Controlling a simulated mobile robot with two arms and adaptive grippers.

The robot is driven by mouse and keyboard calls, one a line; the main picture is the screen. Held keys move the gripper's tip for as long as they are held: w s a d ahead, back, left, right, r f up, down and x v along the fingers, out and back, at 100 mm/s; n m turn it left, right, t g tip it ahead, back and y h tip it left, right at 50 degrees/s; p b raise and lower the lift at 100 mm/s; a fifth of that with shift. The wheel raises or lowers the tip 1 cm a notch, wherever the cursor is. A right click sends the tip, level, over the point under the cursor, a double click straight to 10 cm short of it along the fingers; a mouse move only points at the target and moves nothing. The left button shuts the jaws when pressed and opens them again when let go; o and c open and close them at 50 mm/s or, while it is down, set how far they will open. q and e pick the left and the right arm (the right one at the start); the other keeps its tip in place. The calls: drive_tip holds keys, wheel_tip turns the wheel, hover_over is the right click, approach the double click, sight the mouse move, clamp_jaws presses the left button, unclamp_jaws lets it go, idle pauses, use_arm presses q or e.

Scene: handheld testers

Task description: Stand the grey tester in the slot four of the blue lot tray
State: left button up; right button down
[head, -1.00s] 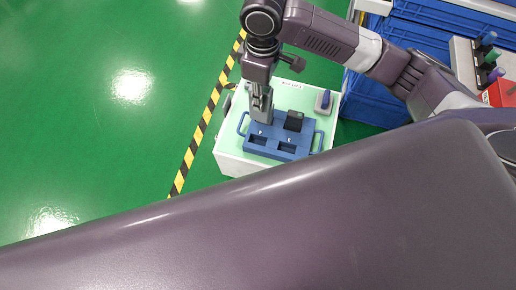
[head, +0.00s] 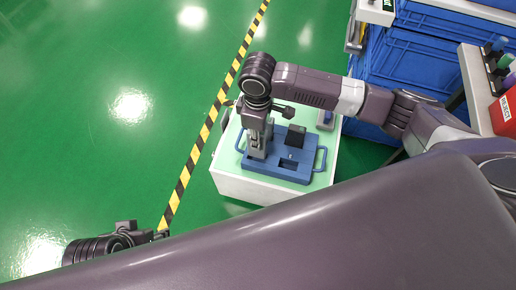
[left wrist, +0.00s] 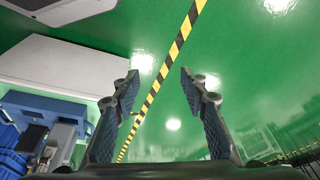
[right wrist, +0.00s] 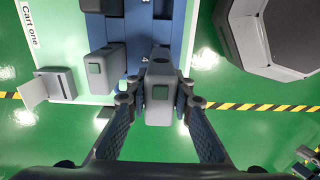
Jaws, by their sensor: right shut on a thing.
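The blue lot tray (head: 296,174) lies on the pale green cart top. My right gripper (head: 257,148) is shut on a grey tester (right wrist: 160,100) with a dark green screen. It holds the tester upright at the tray's front left slot; I cannot tell whether the tester's foot is in that slot. Another grey tester (right wrist: 107,70) stands beside it in the back left slot. A black tester (head: 295,135) stands in the back right slot. The front right slot (head: 288,164) is empty. My left gripper (left wrist: 165,95) is open and empty, away from the cart over the floor.
A grey stand with a blue item (head: 326,119) sits at the cart's back right corner.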

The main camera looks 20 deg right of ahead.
drive_tip(key=shift+f, duration=0.75)
wheel_tip(320, 180, down, 4)
drive_tip(key=shift+r+b, duration=0.1)
drive_tip(key=shift+b, duration=0.7)
use_arm(q)
drive_tip(key=w+d+r+t+h, duration=0.1)
drive_tip(key=w+t, duration=0.3)
drive_tip(key=w, duration=0.4)
drive_tip(key=shift+w+d+r, duration=0.25)
drive_tip(key=shift+d+r, duration=0.45)
drive_tip(key=shift+d, duration=0.05)
drive_tip(key=shift+s, duration=0.1)
drive_tip(key=shift+s+f, duration=0.15)
use_arm(e)
drive_tip(key=c, duration=1.7)
unclamp_jaws()
drive_tip(key=shift+f, duration=0.2)
drive_tip(key=shift+r, duration=0.1)
